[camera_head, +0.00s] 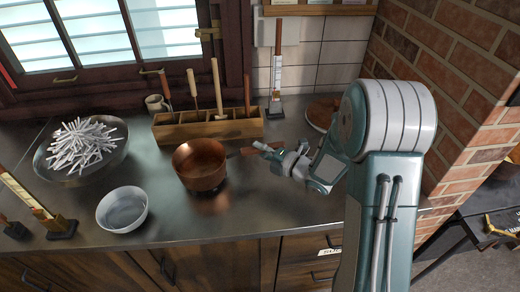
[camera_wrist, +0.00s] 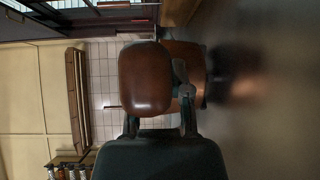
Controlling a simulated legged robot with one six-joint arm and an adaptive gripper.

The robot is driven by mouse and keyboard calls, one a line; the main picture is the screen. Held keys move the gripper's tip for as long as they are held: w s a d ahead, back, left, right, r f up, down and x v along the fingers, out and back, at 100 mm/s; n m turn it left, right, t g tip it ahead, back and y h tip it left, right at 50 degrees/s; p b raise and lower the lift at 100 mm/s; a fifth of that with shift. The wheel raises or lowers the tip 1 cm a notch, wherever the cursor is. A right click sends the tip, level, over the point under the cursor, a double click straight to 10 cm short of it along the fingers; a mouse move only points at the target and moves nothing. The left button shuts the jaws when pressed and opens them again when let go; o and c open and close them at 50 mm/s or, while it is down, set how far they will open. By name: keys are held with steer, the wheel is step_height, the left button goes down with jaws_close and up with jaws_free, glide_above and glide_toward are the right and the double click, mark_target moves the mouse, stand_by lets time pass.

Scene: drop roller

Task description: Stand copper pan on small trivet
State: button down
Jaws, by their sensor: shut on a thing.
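The copper pan (camera_head: 201,168) is upright at the middle of the steel counter, with its brown handle (camera_head: 240,152) pointing right. My gripper (camera_head: 265,149) is shut on the handle end. In the wrist view, a rounded brown shape (camera_wrist: 145,78) fills the space between my fingers, with a copper-brown surface (camera_wrist: 187,62) behind it. A dark patch lies beneath the pan; I cannot tell whether it is shadow, reflection or the small trivet, nor whether the pan touches the counter. A round wooden piece (camera_head: 322,112) lies at the back right; I cannot tell if it is a trivet.
A wooden rack (camera_head: 208,127) with upright tools stands behind the pan. A bowl of white sticks (camera_head: 45,160) is at left, a pale bowl (camera_head: 122,210) at front left. A tall upright stand (camera_head: 276,85) is at the back. The counter (camera_head: 240,215) in front of the pan is clear.

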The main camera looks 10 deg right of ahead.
steer(key=c, duration=0.6)
jaws_free()
steer(key=shift+o, duration=0.2)
steer(key=f+v, duration=0.1)
steer(key=v, duration=1.1)
steer(key=d+r+m+h, duration=0.6)
steer(key=r+m+h, duration=0.5)
steer(key=m+h, duration=0.3)
steer(key=s+a+r+m+g, duration=0.1)
steer(key=s+a+m+g, duration=0.2)
steer(key=s+m, duration=0.4)
steer(key=s+a+r+m+g+y, duration=0.1)
steer(key=s+a+r+m+g, duration=0.1)
steer(key=s+m, duration=0.5)
steer(key=s+a+g, duration=0.1)
steer(key=s, duration=0.5)
steer(key=shift+s+a, duration=0.3)
steer(key=shift+s, duration=0.05)
